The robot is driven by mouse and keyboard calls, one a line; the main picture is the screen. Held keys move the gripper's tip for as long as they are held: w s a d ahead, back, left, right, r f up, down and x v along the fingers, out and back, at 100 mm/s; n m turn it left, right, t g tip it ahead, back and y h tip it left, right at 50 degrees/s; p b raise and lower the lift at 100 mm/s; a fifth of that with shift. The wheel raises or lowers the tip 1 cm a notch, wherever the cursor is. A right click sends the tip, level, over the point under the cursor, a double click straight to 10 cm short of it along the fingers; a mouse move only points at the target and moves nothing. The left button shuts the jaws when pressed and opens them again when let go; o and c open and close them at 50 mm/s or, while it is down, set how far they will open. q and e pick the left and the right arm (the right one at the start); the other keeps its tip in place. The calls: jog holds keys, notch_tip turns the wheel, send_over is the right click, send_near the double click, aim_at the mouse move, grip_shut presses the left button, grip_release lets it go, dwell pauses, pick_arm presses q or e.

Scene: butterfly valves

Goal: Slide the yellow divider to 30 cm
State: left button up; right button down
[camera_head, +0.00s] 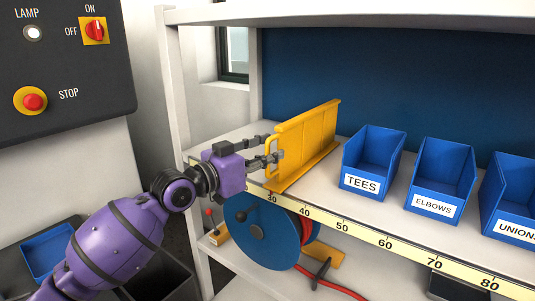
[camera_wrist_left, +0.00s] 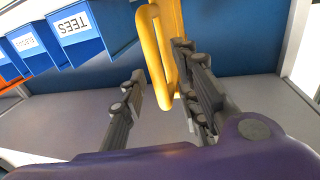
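The yellow divider (camera_head: 308,143) stands upright on the shelf, its front end close to the 30 mark of the scale (camera_head: 343,227) in the head view. I cannot tell the exact reading. Its loop handle (camera_wrist_left: 158,50) is on the side facing my left gripper. My left gripper (camera_head: 275,147) is at the handle, with its fingers apart. In the left wrist view the handle lies between the fingertips (camera_wrist_left: 157,85), closer to the right-hand finger. I see a gap to the left-hand finger. My right gripper is not in view.
Blue bins labelled TEES (camera_head: 371,162), ELBOWS (camera_head: 440,180) and UNIONS (camera_head: 508,198) stand right of the divider, with some bare shelf between. A white shelf post (camera_head: 181,90) is to the left. A blue reel (camera_head: 262,232) is below the shelf.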

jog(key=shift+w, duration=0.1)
pick_arm(q)
jog(key=v, duration=1.2)
jog(key=s+a+f+n+t+y+p, duration=0.1)
jog(key=s+a+f+y, duration=0.15)
jog(key=f, duration=0.75)
jog(key=s+a+f+n+y, duration=0.1)
jog(key=s+a+f+y, duration=0.15)
jog(key=f, duration=0.65)
jog(key=s+a+f+n+t+y+p, duration=0.1)
jog(key=s+a+f+n+y, duration=0.15)
jog(key=f, duration=0.75)
jog(key=s+a+f+n+g+y, duration=0.1)
jog(key=s+f+g, duration=0.1)
jog(key=s+f, duration=0.5)
jog(key=s+a+f+n+g+y+p, duration=0.1)
jog(key=s+f, duration=0.6)
jog(key=s, duration=0.8)
jog(key=s+a+f+n+g+y, duration=0.1)
jog(key=s+f+n+g+y, duration=0.1)
jog(key=s+f, duration=0.5)
jog(key=s+y, duration=0.1)
jog(key=s, duration=0.3)
jog(key=shift+g, duration=0.3)
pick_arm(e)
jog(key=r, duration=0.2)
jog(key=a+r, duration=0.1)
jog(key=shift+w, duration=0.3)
